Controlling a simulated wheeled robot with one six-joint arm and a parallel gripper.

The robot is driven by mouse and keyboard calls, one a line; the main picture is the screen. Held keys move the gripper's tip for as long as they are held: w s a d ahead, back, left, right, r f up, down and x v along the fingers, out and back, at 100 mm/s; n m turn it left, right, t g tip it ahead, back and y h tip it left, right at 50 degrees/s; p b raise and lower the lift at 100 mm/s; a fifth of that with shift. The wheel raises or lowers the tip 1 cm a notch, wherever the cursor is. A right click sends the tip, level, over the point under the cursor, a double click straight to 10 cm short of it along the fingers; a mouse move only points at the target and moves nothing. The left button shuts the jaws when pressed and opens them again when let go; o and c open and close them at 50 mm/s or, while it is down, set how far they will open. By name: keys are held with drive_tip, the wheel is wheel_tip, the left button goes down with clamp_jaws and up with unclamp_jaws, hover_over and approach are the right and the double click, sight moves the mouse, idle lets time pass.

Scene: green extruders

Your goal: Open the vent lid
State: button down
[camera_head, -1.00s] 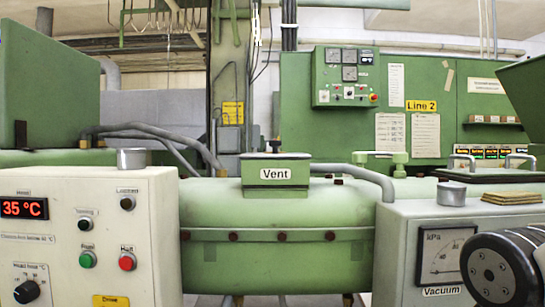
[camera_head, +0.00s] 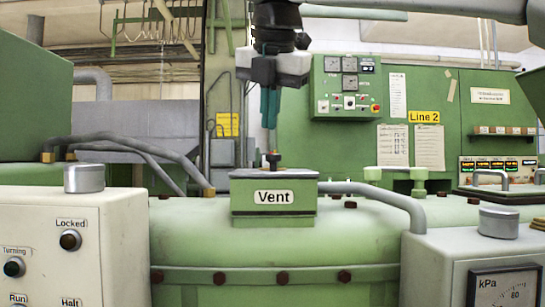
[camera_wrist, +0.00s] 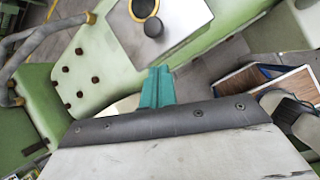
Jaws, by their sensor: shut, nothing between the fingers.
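The green vent box (camera_head: 273,215), labelled "Vent", stands on top of the green horizontal vessel. Its flat lid (camera_head: 245,174) lies down on the box, with a small dark knob (camera_head: 273,159) on top. In the wrist view the lid (camera_wrist: 182,22) shows as a pale plate with the black knob (camera_wrist: 153,27) and a yellow ring (camera_wrist: 143,7) beside it. My gripper (camera_head: 269,122) points down above the lid, apart from the knob. Its teal fingers (camera_wrist: 157,90) are together, with nothing between them.
A pale control panel (camera_head: 75,220) stands at the left and a gauge cabinet (camera_head: 505,260) at the right. A grey pipe (camera_head: 385,195) curves right of the box, and hoses (camera_head: 145,150) run at its left. The space just above the lid is clear.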

sight(273, 172)
drive_tip(key=w+f+n, duration=0.1)
drive_tip(key=f, duration=0.1)
drive_tip(key=w+f+n, duration=0.1)
drive_tip(key=w+f, duration=0.1)
drive_tip(key=f, duration=0.1)
drive_tip(key=w+f+n, duration=0.1)
drive_tip(key=f, duration=0.1)
drive_tip(key=shift+w+d+f+n, duration=0.2)
drive_tip(key=shift+w+d+n, duration=0.15)
drive_tip(key=shift+d+n, duration=0.05)
drive_tip(key=shift+r, duration=0.1)
idle(0.3)
